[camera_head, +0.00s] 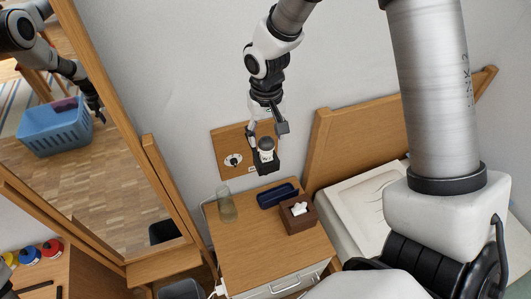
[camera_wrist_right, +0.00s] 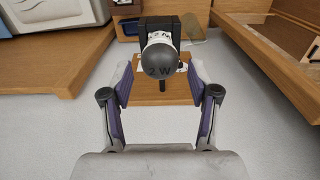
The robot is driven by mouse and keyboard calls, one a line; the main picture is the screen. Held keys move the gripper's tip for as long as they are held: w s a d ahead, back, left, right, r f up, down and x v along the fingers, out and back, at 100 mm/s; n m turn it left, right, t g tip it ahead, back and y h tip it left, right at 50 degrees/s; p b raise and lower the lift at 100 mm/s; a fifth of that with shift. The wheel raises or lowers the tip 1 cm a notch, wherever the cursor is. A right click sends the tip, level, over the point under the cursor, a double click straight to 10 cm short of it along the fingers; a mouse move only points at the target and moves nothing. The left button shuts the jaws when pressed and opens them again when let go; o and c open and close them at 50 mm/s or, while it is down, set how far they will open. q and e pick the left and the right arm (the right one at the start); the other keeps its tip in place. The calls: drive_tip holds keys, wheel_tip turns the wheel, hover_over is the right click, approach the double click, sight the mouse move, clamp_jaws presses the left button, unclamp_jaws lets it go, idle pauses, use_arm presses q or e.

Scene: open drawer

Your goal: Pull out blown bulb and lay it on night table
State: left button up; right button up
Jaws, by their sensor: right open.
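The blown bulb (camera_head: 266,144) has a dark grey globe and a white base, and sits upright in a black holder (camera_head: 264,164) by the wall. In the right wrist view the bulb (camera_wrist_right: 161,62) shows the marking "2 W". My right gripper (camera_head: 268,134) is open around the bulb; in its wrist view the purple-padded fingers (camera_wrist_right: 160,88) stand on either side with visible gaps. The wooden night table (camera_head: 248,238) is below the lamp. My left gripper is not clearly seen.
On the night table are a glass (camera_head: 227,204), a dark blue tray (camera_head: 278,195) and a tissue box (camera_head: 298,213). Its front left top is clear. A mirror (camera_head: 128,190) stands left, a bed (camera_head: 358,200) right. A wooden panel (camera_head: 229,140) is behind the lamp.

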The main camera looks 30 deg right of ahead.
sight(266, 149)
wheel_tip(266, 149, down, 6)
drive_tip(key=b, duration=0.3)
drive_tip(key=shift+f, duration=0.1)
use_arm(q)
wheel_tip(266, 149, down, 4)
drive_tip(key=shift+f, duration=0.2)
drive_tip(key=shift+r, duration=0.4)
idle(0.3)
use_arm(e)
clamp_jaws()
use_arm(q)
drive_tip(key=shift+p, duration=0.3)
drive_tip(key=shift+r+p, duration=2.75)
drive_tip(key=shift+r, duration=0.05)
use_arm(e)
drive_tip(key=shift+r, duration=3.1)
